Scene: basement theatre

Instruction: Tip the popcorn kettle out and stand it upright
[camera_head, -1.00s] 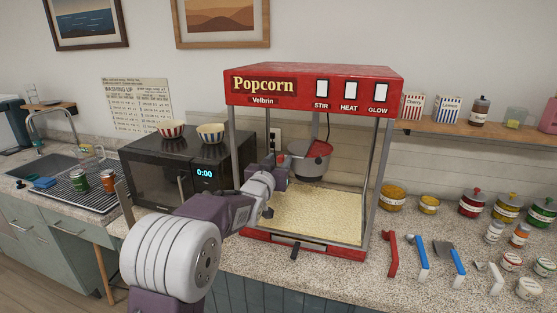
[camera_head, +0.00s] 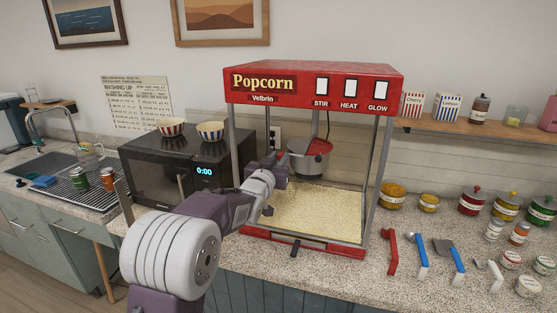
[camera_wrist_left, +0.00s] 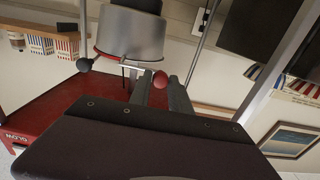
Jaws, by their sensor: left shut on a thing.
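The popcorn kettle (camera_head: 311,163) is a grey metal pot with red at its top. It hangs inside the red popcorn machine (camera_head: 313,88), above a bed of popcorn (camera_head: 320,212), and looks close to upright. In the left wrist view the kettle (camera_wrist_left: 130,36) is just beyond my fingers. My left gripper (camera_head: 282,164) reaches into the machine from the left. In the wrist view its fingers (camera_wrist_left: 160,92) are shut at a handle with a red ball knob (camera_wrist_left: 159,79); the exact contact is partly hidden. My right gripper is out of view.
Machine posts (camera_head: 377,180) stand close around the kettle. A black microwave (camera_head: 165,175) with two bowls stands to the left. Several tools, including a red-handled one (camera_head: 392,254), and several jars lie on the counter at right.

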